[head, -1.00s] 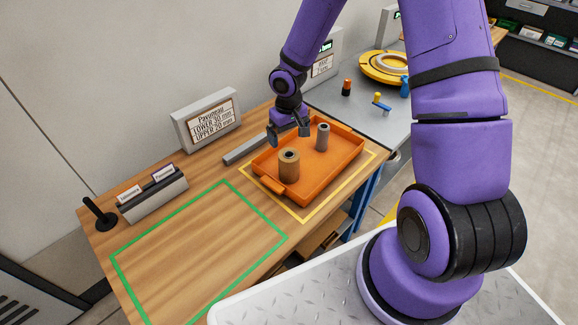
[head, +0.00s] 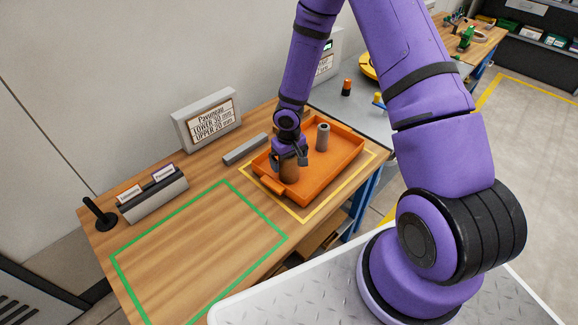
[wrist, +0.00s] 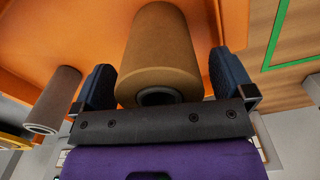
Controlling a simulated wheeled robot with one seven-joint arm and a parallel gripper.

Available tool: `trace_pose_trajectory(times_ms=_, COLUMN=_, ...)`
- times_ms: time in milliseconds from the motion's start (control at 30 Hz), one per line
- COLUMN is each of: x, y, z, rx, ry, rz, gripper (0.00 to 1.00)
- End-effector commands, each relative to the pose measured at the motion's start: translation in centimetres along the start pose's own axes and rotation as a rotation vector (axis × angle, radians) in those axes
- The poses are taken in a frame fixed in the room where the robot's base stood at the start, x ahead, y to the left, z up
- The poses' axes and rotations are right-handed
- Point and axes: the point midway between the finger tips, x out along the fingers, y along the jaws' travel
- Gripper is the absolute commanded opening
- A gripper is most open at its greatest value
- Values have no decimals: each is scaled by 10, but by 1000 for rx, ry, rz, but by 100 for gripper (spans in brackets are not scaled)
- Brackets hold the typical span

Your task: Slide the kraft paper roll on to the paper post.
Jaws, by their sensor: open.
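The brown kraft paper roll (head: 290,175) stands upright in the orange tray (head: 329,183). My gripper (head: 289,160) is down over it, and the roll's upper part is partly hidden. In the wrist view the roll (wrist: 158,45) lies between the two fingers of my open gripper (wrist: 163,82). A small gap shows beside the right finger; contact on the left is hard to tell. A black post on a flat base (head: 101,215) stands at the bench's left end; no label marks it as the paper post.
A thinner grey roll (head: 323,137) stands in the tray, behind and right; it also shows in the wrist view (wrist: 53,98). A grey bar (head: 246,149) lies behind the tray. A sign (head: 207,120) and label holder (head: 152,194) stand along the wall. The green-outlined area (head: 200,250) is empty.

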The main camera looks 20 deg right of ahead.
Motion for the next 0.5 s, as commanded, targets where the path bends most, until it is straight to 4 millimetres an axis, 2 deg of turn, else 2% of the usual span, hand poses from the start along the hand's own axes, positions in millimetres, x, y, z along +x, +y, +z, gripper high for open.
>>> trace_pose_trajectory(times_ms=100, x=6, y=0, z=0, rx=-1, ry=-1, rz=0, gripper=100)
trace_pose_trajectory(times_ms=333, x=7, y=0, z=0, rx=0, ry=0, rz=0, gripper=98)
trace_pose_trajectory(times_ms=500, x=6, y=0, z=0, rx=0, ry=0, rz=0, gripper=59)
